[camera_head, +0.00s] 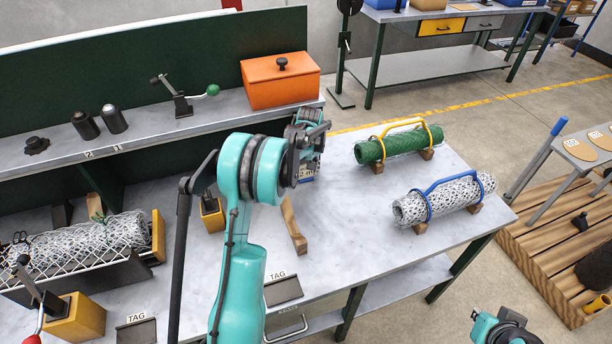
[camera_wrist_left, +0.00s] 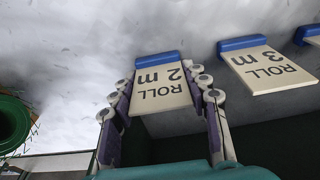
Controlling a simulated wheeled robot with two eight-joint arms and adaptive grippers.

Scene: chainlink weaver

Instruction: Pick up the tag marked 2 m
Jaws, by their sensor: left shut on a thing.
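The tag marked 2 m (camera_wrist_left: 160,86) is a cream plate with a blue edge strip, reading ROLL 2 m. In the left wrist view it sits between the two fingers of my left gripper (camera_wrist_left: 166,92), which is shut on it. In the head view my left gripper (camera_head: 308,150) is at the end of the teal arm, and part of the tag (camera_head: 307,173) shows below it. Whether the tag touches anything beneath is unclear. A second tag marked 3 m (camera_wrist_left: 265,69) lies beside it, apart from the fingers. Only part of my right arm shows at the bottom right.
A green mesh roll (camera_head: 398,146) and a grey mesh roll with a blue handle (camera_head: 448,196) rest on wooden cradles on the table (camera_head: 350,245). An orange box (camera_head: 280,82) stands on the raised shelf. TAG-labelled plates (camera_head: 283,290) lie near the front edge.

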